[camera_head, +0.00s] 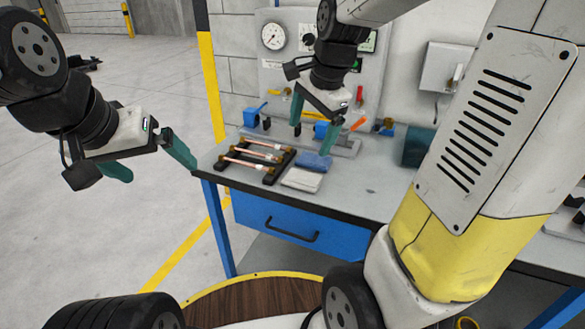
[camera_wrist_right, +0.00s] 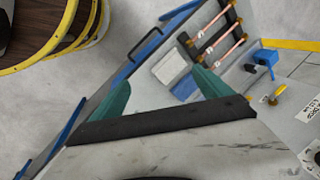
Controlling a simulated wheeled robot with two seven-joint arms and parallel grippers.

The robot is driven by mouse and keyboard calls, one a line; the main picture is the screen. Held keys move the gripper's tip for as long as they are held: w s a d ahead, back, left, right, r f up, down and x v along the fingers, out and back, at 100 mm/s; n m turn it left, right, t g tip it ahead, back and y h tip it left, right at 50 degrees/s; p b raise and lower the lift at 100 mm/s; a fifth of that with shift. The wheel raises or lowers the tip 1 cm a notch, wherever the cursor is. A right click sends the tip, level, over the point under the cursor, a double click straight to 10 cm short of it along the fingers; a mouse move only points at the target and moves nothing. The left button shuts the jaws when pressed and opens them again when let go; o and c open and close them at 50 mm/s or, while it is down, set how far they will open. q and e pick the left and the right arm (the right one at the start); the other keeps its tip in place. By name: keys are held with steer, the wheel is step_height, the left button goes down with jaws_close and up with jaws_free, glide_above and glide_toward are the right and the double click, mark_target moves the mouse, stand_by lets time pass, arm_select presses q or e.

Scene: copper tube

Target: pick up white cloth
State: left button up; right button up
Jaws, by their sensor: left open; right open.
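The white cloth (camera_head: 302,180) lies folded on the workbench near its front edge. A blue cloth (camera_head: 315,160) lies just behind it. In the right wrist view the white cloth (camera_wrist_right: 170,67) shows between and beyond my two teal fingertips, with the blue cloth (camera_wrist_right: 185,88) beside it. My right gripper (camera_head: 315,126) is open and empty, above the bench and the cloths, apart from them. It also shows in the right wrist view (camera_wrist_right: 162,78). My left gripper (camera_head: 161,173) is open and empty, off the left end of the bench.
A black rack with copper tubes (camera_head: 254,157) stands left of the cloths. Blue clamp tools (camera_head: 252,115) and a gauge panel (camera_head: 273,37) are at the back. The bench top (camera_head: 370,189) right of the cloths is clear. A drawer (camera_head: 290,226) is below.

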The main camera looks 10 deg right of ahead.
steer(key=w+f+m+g, duration=0.1)
steer(key=w+f+m, duration=0.4)
steer(key=w+m, duration=0.1)
steer(key=m+g+h, duration=0.2)
steer(key=m, duration=0.4)
glide_above(302, 178)
steer(key=f, duration=0.7)
steer(key=shift+w+f, duration=0.15)
steer(key=shift+w, duration=0.05)
steer(key=shift+f, duration=0.3)
step_height(302, 178, down, 8)
steer(key=shift+s+r, duration=0.15)
steer(key=shift+r, duration=0.1)
steer(key=c, duration=1.6)
steer(key=shift+r, duration=0.15)
